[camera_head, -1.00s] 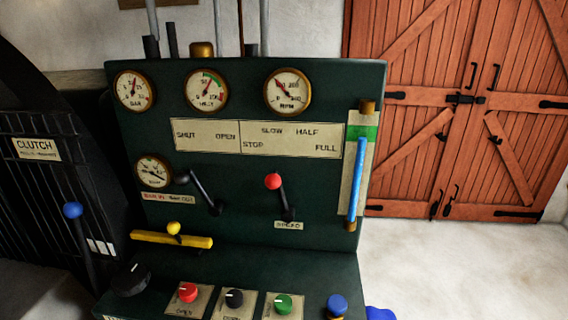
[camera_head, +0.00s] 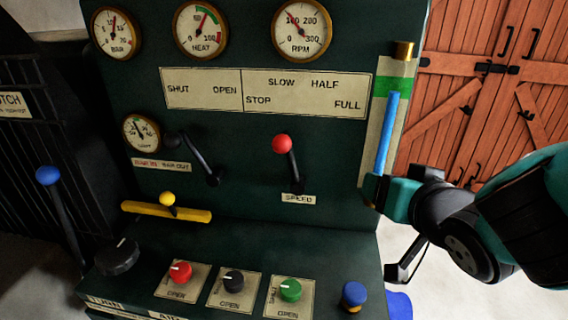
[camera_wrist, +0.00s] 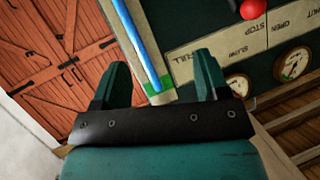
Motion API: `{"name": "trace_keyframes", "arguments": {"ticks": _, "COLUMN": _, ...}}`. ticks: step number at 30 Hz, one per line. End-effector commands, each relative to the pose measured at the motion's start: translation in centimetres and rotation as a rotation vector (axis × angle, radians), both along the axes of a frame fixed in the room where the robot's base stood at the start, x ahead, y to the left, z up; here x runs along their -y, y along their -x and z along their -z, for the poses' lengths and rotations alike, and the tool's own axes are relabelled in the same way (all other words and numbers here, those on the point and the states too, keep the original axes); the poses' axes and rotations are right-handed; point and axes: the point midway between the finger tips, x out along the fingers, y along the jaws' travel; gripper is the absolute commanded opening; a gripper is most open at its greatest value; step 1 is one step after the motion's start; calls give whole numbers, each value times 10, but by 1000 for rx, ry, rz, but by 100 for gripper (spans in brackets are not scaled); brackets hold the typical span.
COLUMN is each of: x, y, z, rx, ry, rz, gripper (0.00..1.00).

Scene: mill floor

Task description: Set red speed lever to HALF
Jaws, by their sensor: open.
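The red speed lever (camera_head: 282,144) stands on the dark green panel above the SPEED label (camera_head: 298,199). Its black arm leans slightly left, and its red knob sits below the SLOW mark on the lettered plate (camera_head: 262,92). In the wrist view the red knob (camera_wrist: 252,9) shows at the top right. My gripper (camera_head: 372,190) is at the panel's right side, in front of the lower end of the blue sight tube, to the right of the lever and apart from it. In the wrist view my gripper (camera_wrist: 157,85) has its fingers spread, with nothing held between them.
The blue gauge tube (camera_head: 389,130) is close by my gripper. A black-handled lever (camera_head: 205,165) is left of the red one. Several knobs, including a green one (camera_head: 290,290), line the ledge below. Red wooden doors (camera_head: 490,110) stand behind at right.

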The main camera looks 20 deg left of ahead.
Motion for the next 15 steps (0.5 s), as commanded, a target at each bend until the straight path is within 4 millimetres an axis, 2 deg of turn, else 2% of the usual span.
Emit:
{"name": "trace_keyframes", "arguments": {"ticks": 1, "x": -23, "y": 4, "z": 14, "rx": 79, "ry": -32, "rz": -52, "gripper": 68}}
{"name": "trace_keyframes", "arguments": {"ticks": 3, "x": -49, "y": 11, "z": 14, "rx": 180, "ry": -85, "rz": -121, "gripper": 68}}
{"name": "trace_keyframes", "arguments": {"ticks": 6, "x": -75, "y": 25, "z": 14, "rx": 278, "ry": -142, "rz": -212, "gripper": 68}}
{"name": "trace_keyframes", "arguments": {"ticks": 10, "x": -93, "y": 37, "z": 12, "rx": 341, "ry": -184, "rz": -284, "gripper": 68}}
{"name": "trace_keyframes", "arguments": {"ticks": 15, "x": -104, "y": 32, "z": 6, "rx": 354, "ry": -192, "rz": -298, "gripper": 68}}
